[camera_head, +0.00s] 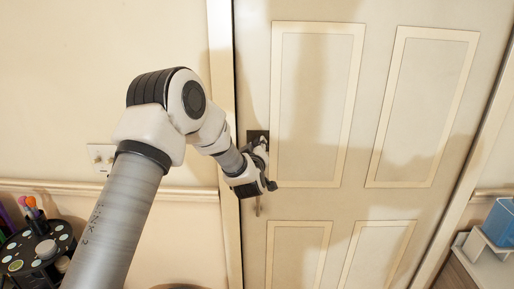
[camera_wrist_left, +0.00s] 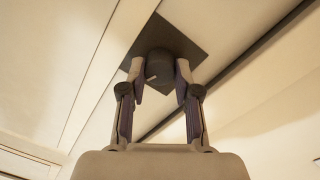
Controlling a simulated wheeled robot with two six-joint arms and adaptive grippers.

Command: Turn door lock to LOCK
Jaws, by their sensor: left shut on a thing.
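The door lock shows in the left wrist view as a dark round knob (camera_wrist_left: 160,65) on a dark square plate (camera_wrist_left: 185,48). In the head view the lock plate (camera_head: 258,135) is partly hidden behind my left gripper (camera_head: 265,165), near the left edge of the pale panelled door (camera_head: 375,120). In the left wrist view the fingers of my left gripper (camera_wrist_left: 160,78) are on both sides of the knob, shut on it. A small light mark shows on the knob. My right gripper is in neither view.
A wall switch (camera_head: 102,156) is left of the door frame. A dark round holder (camera_head: 40,245) with pens and brushes stands at lower left. A blue box (camera_head: 500,222) stands at the right edge.

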